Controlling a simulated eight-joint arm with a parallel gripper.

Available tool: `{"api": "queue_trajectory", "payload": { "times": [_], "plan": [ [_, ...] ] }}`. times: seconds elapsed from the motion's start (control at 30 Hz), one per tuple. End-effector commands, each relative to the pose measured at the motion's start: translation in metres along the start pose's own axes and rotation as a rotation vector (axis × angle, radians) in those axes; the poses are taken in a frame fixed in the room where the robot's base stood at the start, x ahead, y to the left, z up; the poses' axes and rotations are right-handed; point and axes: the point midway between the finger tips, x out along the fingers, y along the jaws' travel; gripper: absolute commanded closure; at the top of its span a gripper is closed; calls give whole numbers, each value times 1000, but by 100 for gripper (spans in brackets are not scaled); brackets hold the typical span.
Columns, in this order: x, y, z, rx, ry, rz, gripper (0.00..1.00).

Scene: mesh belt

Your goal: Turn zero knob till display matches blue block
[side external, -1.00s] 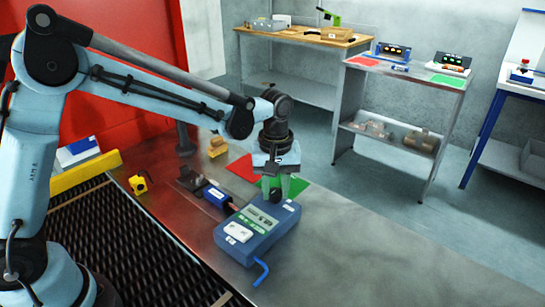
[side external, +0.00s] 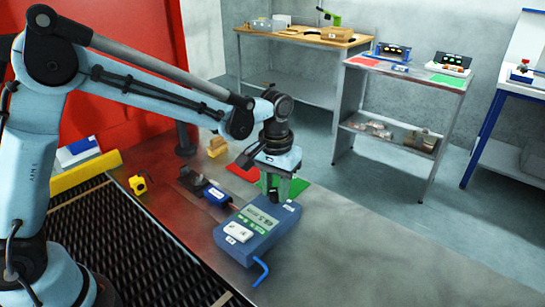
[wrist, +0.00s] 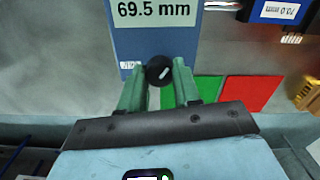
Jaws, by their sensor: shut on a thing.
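A blue instrument box (side external: 240,248) stands on the metal bench, and its far end also shows in the wrist view (wrist: 125,45). Its display (wrist: 155,12) reads 69.5 mm. The zero knob (wrist: 159,74) is round and black with a white mark, near the box's edge by a small label. My gripper (side external: 275,195) is upright over the box, its green fingers on both sides of the knob, shut on it. The blue block (side external: 216,195) lies beside the box with a white label; in the wrist view (wrist: 280,12) the upside-down label appears to read 70.0 mm.
A red mat (wrist: 250,93) and a green mat (wrist: 208,88) lie just beyond the box. A dark fixture (side external: 191,178), a yellow object (side external: 138,184) and a bent blue handle (side external: 262,272) are nearby. The bench at right is clear.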

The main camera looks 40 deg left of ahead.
Motion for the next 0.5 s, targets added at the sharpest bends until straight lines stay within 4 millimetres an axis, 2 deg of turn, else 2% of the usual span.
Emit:
{"api": "queue_trajectory", "payload": {
  "times": [0.2,0.5],
  "plan": [
    [0,0,0,184,-2,0,98],
    [-1,0,0,359,-2,0,98]
  ]
}}
